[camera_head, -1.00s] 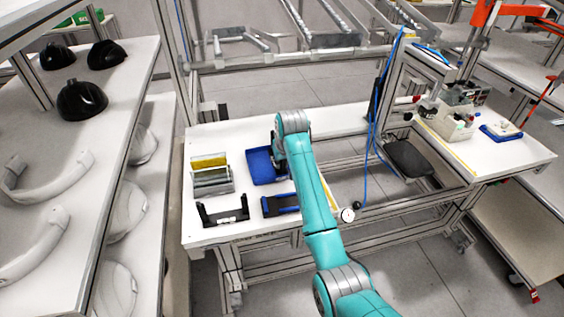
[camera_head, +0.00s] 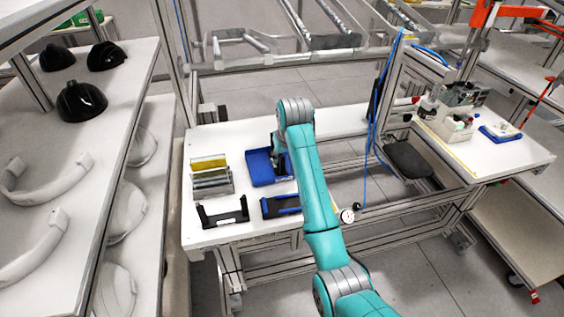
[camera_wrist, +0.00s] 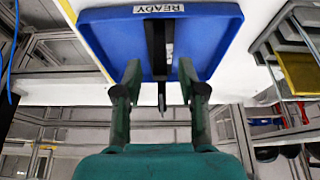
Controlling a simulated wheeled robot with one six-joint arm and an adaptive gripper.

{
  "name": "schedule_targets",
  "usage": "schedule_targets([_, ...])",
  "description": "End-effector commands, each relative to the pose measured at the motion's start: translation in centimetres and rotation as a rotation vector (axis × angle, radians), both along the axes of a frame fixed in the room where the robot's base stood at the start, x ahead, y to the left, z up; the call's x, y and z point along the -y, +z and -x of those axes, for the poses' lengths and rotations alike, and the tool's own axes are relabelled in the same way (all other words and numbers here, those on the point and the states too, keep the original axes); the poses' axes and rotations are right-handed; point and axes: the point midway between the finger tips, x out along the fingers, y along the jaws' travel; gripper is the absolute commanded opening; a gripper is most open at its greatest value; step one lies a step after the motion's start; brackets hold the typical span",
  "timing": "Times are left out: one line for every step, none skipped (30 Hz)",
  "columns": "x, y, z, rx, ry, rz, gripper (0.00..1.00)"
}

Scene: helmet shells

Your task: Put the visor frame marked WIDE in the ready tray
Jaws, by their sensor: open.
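The blue ready tray (camera_head: 258,170) lies on the bench. Its READY label shows upside down in the wrist view, on the tray (camera_wrist: 110,35). A narrow dark piece (camera_wrist: 158,45), which looks like a visor frame seen end-on, lies over the tray and reaches past its edge. My gripper (camera_wrist: 158,72) is open, with one finger on each side of this piece and a gap to both. No WIDE mark is legible. A black frame (camera_head: 222,211) stands at the bench's front left. A blue-and-black item (camera_head: 279,207) lies right of it, partly behind my arm.
A rack with yellow and clear panels (camera_head: 210,175) stands left of the tray. Blue cables (camera_head: 376,120) hang right of my arm. Shelves with black helmet shells (camera_head: 82,101) stand at the left. Free bench lies behind the tray.

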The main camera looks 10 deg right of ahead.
Motion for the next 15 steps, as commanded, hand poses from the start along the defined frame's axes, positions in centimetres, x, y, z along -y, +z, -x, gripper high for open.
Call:
schedule_targets([0.0, 1.1, 0.3, 0.004, 0.0, 0.0, 0.41])
schedule_targets([0.0, 1.6, 0.6, 0.003, 0.0, 0.0, 0.41])
schedule_targets([0.0, 2.3, 0.9, 0.003, 0.0, 0.0, 0.41])
schedule_targets([0.0, 2.8, 1.1, 0.002, 0.0, 0.0, 0.41])
schedule_targets([0.1, 3.3, 1.3, 0.002, 0.0, 0.0, 0.41])
schedule_targets([0.1, 3.8, 1.5, 0.002, 0.0, 0.0, 0.41])
schedule_targets([0.1, 4.2, 1.7, 0.001, 0.0, 0.0, 0.41])
schedule_targets([0.1, 4.6, 1.9, 0.002, 0.0, 0.0, 0.41])
schedule_targets([0.1, 5.0, 2.0, 0.002, 0.0, 0.0, 0.41])
schedule_targets([0.1, 5.3, 2.2, 0.001, 0.0, 0.0, 0.41])
schedule_targets([0.1, 5.5, 2.3, 0.001, 0.0, 0.0, 0.41])
schedule_targets([0.1, 5.8, 2.4, 0.001, 0.0, 0.0, 0.41])
schedule_targets([0.1, 5.9, 2.4, 0.001, 0.0, 0.0, 0.41])
schedule_targets([0.1, 6.0, 2.5, 0.001, 0.0, 0.0, 0.41])
schedule_targets([0.1, 6.1, 2.5, 0.0, 0.0, 0.0, 0.41])
